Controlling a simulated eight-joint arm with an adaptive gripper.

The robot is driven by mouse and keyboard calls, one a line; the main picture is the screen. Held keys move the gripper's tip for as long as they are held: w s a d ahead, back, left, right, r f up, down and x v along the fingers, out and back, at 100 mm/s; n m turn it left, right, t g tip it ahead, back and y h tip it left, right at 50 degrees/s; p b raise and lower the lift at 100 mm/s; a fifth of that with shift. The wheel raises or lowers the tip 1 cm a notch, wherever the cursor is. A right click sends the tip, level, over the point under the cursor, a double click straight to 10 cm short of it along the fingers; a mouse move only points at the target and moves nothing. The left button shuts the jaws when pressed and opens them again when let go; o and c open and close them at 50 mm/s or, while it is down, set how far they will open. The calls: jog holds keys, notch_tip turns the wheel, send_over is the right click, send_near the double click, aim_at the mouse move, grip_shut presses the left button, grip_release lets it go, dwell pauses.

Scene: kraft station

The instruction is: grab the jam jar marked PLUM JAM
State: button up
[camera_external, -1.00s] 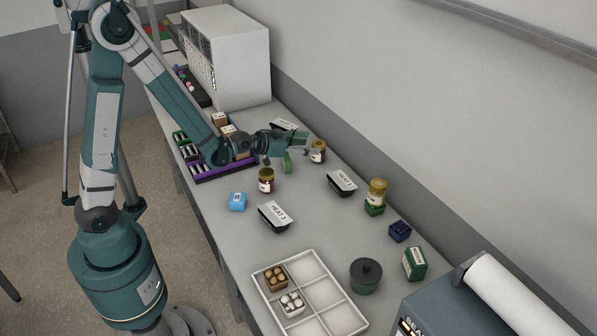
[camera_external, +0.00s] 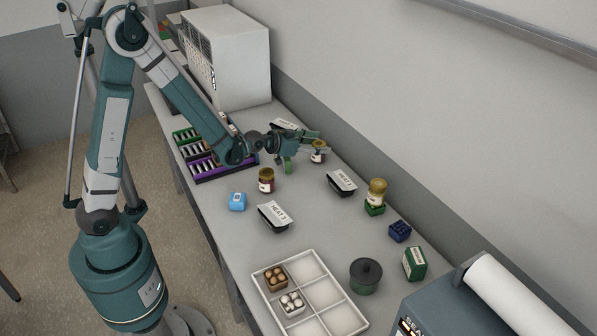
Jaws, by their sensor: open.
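Three jars with gold lids stand in view, and their label text is too small to read, so I cannot tell which is PLUM JAM. One dark jar (camera_external: 318,154) stands near the wall, right at my gripper. A second dark jar (camera_external: 266,182) stands nearer the table's front edge.
A white divided crate (camera_external: 344,326), a dark lidded pot (camera_external: 365,274) and a green carton (camera_external: 414,264) stand further right. A purple rack (camera_external: 208,176) is at left.

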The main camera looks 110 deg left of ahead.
jog(key=shift+w+a+f, duration=0.1)
jog(key=shift+a, duration=0.05)
dwell(0.4)
jog(key=c, duration=1.2)
